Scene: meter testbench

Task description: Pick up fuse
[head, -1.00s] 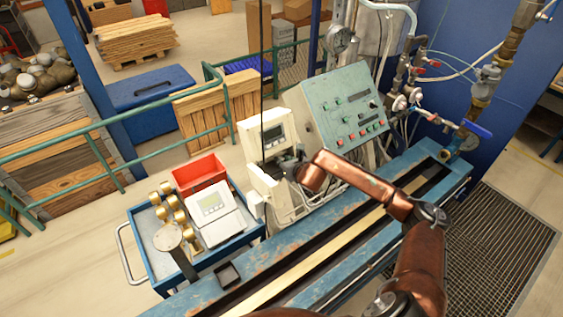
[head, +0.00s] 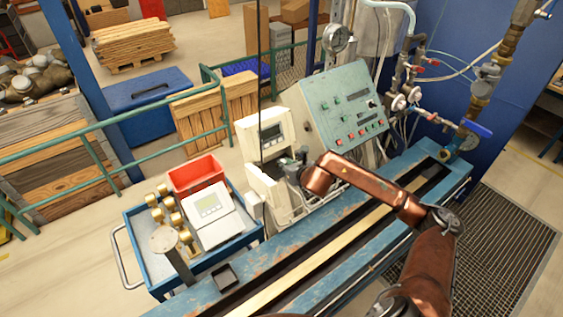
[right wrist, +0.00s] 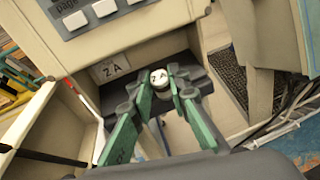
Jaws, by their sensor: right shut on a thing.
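The fuse (right wrist: 159,79), a small piece with a pale round end marked "2A", sits between the fingertips of my right gripper (right wrist: 164,82) in the right wrist view. The gripper is shut on it, inside the open recess of a cream meter housing (right wrist: 65,48). A matching "2A" label (right wrist: 110,68) is on the recess wall just left of it. In the head view, my right gripper (head: 292,161) reaches into the cream meter unit (head: 262,135); the fuse is too small to see there. I cannot tell whether the fuse is clear of its seat. My left gripper is not in view.
A green control panel (head: 345,108) stands just right of the meter unit. A blue cart (head: 150,262) with a red bin (head: 195,174), brass fittings and another white meter (head: 212,215) stands at left. A small black tray (head: 226,277) lies on the blue bench (head: 270,262).

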